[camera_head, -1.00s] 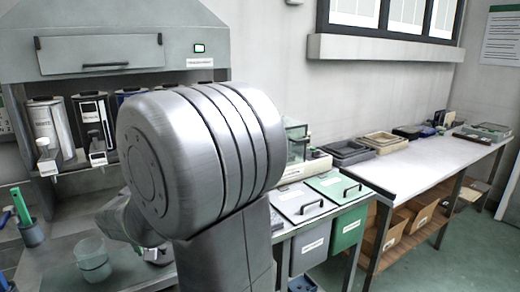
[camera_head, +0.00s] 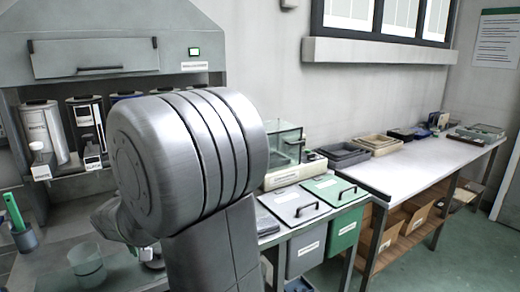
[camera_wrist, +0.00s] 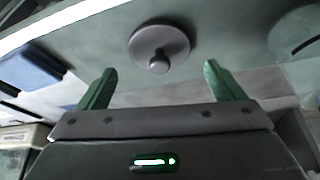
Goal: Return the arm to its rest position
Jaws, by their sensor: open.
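My gripper (camera_wrist: 160,84) shows in the wrist view with its two green fingers spread wide apart and nothing between them. A round grey disc with a central knob (camera_wrist: 159,48) lies on the surface beyond the fingertips, apart from them. In the head view my large grey arm link fills the centre-left and hides the gripper and part of the bench.
A clear greenish beaker (camera_head: 87,266) stands on the bench left of my arm. A grey hooded cabinet (camera_head: 110,50) with canisters is behind. Grey and green lidded bins (camera_head: 330,187) stand right of my arm. A white-topped table (camera_head: 430,165) has clear space in its middle.

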